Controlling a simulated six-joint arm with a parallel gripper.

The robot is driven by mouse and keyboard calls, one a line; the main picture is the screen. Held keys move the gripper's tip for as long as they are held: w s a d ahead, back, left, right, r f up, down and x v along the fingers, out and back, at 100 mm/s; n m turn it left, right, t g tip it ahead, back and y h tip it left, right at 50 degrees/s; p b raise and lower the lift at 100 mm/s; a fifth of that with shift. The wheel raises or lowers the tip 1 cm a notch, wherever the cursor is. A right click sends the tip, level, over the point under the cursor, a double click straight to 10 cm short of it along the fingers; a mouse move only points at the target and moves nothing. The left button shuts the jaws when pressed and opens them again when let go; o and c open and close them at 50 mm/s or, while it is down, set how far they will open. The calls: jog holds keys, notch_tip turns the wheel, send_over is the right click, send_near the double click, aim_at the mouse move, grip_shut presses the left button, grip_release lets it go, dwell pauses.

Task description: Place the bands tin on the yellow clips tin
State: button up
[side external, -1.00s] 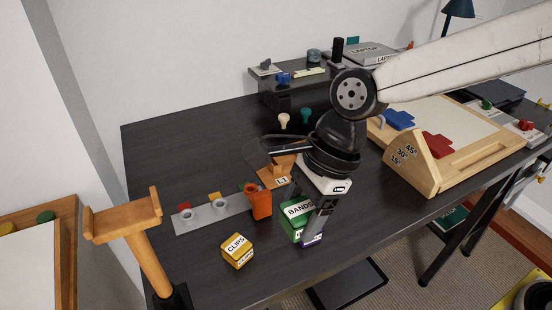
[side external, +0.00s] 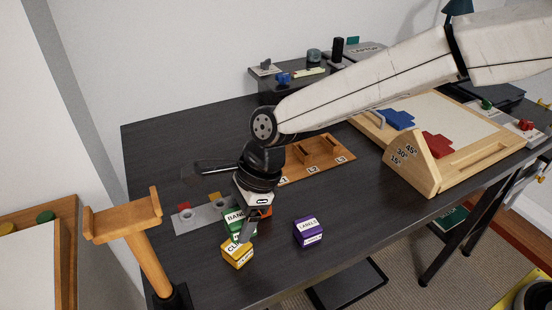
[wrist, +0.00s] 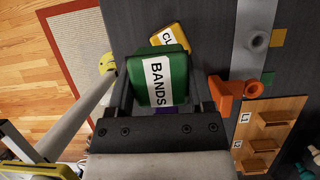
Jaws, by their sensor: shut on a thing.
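The green bands tin (side external: 234,223) is between the fingers of my gripper (side external: 243,232), which is shut on it. In the wrist view the bands tin (wrist: 158,78) fills the space between both fingers, with its white label facing the camera. The yellow clips tin (side external: 237,255) stands on the desk near its front edge. In the side view the held tin and a finger overlap the top of the clips tin; I cannot tell whether they touch. In the wrist view the clips tin (wrist: 170,36) shows past the bands tin, partly hidden by it.
The purple labels tin (side external: 308,232) stands to the right of the clips tin. An orange holder (wrist: 234,97) is close beside my gripper. A grey strip (side external: 190,219) lies behind, and a wooden rack (side external: 320,155) farther back. A wooden T-shaped stand (side external: 130,220) rises at left.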

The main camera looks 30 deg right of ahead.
aim_at(235, 233)
jog(key=shift+w+a+f, duration=0.3)
jog(key=shift+w+f, duration=0.15)
jog(key=shift+f, duration=0.1)
jog(key=shift+w+a+f, duration=0.15)
jog(key=shift+w+f, duration=0.05)
jog(key=shift+f, duration=1.6)
jog(key=shift+f, duration=0.2)
jog(key=o, duration=1.3)
jog(key=shift+c, duration=0.2)
jog(key=shift+r, duration=0.2)
jog(key=v, duration=1.2)
